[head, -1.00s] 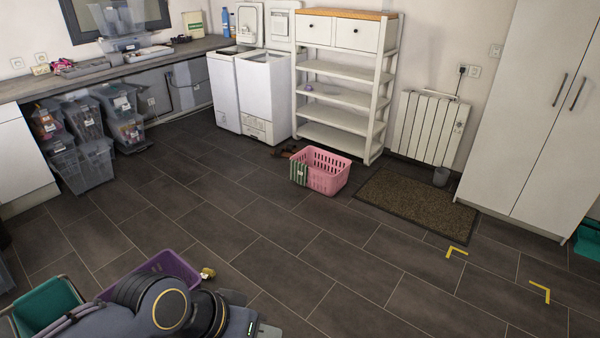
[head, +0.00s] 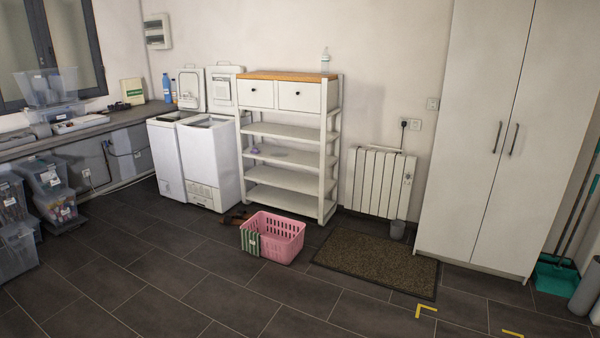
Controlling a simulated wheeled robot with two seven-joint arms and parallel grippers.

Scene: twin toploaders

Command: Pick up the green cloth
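A green cloth with pale stripes (head: 251,243) hangs over the left front rim of a pink laundry basket (head: 281,239). The basket stands on the dark tiled floor in front of the white shelf unit. Neither of my grippers shows in the head view, so I cannot see whether they hold anything.
Two white top-loading washers (head: 209,163) with raised lids stand behind and left of the basket. A brown doormat (head: 376,264) lies to its right. Small brown items (head: 235,217) lie on the floor behind it.

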